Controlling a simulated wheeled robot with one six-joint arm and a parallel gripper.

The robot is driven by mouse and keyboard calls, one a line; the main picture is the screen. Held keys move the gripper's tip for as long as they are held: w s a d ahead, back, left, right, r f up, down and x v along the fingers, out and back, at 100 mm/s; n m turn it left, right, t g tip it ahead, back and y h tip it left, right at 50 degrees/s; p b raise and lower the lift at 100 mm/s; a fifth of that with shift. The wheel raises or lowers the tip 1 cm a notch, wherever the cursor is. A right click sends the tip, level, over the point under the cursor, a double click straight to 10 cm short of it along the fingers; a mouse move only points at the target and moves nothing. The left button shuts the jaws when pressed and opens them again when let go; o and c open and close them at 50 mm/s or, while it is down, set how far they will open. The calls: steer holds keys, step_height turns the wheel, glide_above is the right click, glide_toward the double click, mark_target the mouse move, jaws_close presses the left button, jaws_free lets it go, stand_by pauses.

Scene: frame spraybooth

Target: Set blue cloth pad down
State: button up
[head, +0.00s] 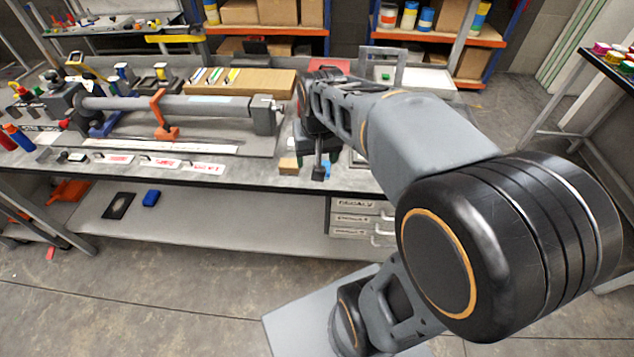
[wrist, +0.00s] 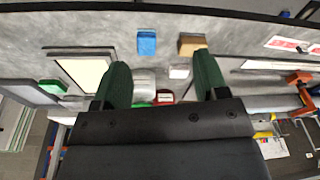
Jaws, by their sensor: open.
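A blue pad (wrist: 146,43) lies on the grey bench top near its front edge in the wrist view. It also shows in the head view (head: 327,169), partly hidden by my gripper. Another blue block (head: 151,198) lies on the lower shelf.
A tan block (wrist: 191,44) lies beside the pad, with a small white block (wrist: 178,71) nearby. A framed white panel (wrist: 86,73) is on the other side. A clamped grey tube (head: 180,105) fills the bench's left part. Drawers (head: 362,218) hang below.

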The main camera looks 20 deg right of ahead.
steer(key=s+a+f+n+t, duration=0.1)
steer(key=s+a+n+t, duration=0.1)
steer(key=s, duration=0.6)
steer(key=shift+a+f+n, duration=0.3)
steer(key=shift+a+n, duration=0.2)
steer(key=shift+a, duration=0.35)
